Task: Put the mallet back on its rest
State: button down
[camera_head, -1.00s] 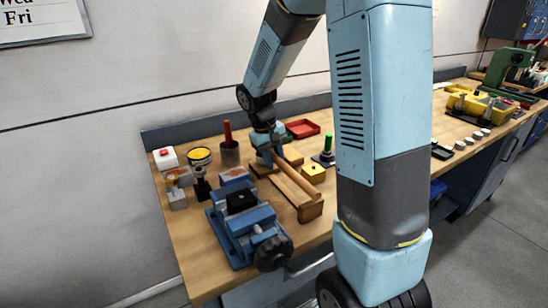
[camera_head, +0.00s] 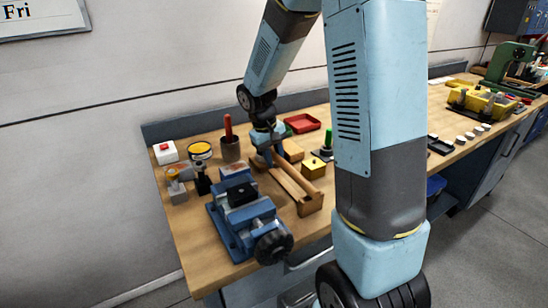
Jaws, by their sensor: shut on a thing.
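A brown wooden bar, which looks like the mallet's handle (camera_head: 293,181), runs from my gripper toward that end block. My gripper (camera_head: 267,160) points down at the far end of the bar and is shut on the mallet. A tan block (camera_head: 293,151) just behind the gripper may be the mallet's head. My gripper and wrist hide part of this area. I cannot tell whether the handle touches the rest.
The blue vice (camera_head: 245,215) stands close at the left front. A yellow block (camera_head: 312,168), a green-topped post (camera_head: 328,143) and a red tray (camera_head: 302,123) lie to the right and behind. A cup with a red handle (camera_head: 230,148) is close left. My arm hides the bench's middle.

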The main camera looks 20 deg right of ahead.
jog(key=c, duration=0.8)
grip_release()
jog(key=shift+o, duration=0.2)
jog(key=v, duration=1.3)
jog(key=shift+r, duration=0.3)
jog(key=shift+r, duration=0.1)
jog(key=s+d+r+m+t+y, duration=0.1)
jog(key=s+r+t, duration=0.2)
jog(key=s, duration=0.8)
jog(key=s+d+r+m+t+y, duration=0.1)
jog(key=s+d+r+t, duration=0.1)
jog(key=s, duration=1)
notch_tip(320, 180, up, 2)
jog(key=shift+s+r+t+y, duration=0.15)
jog(key=shift+t+y, duration=0.15)
jog(key=shift+t, duration=0.2)
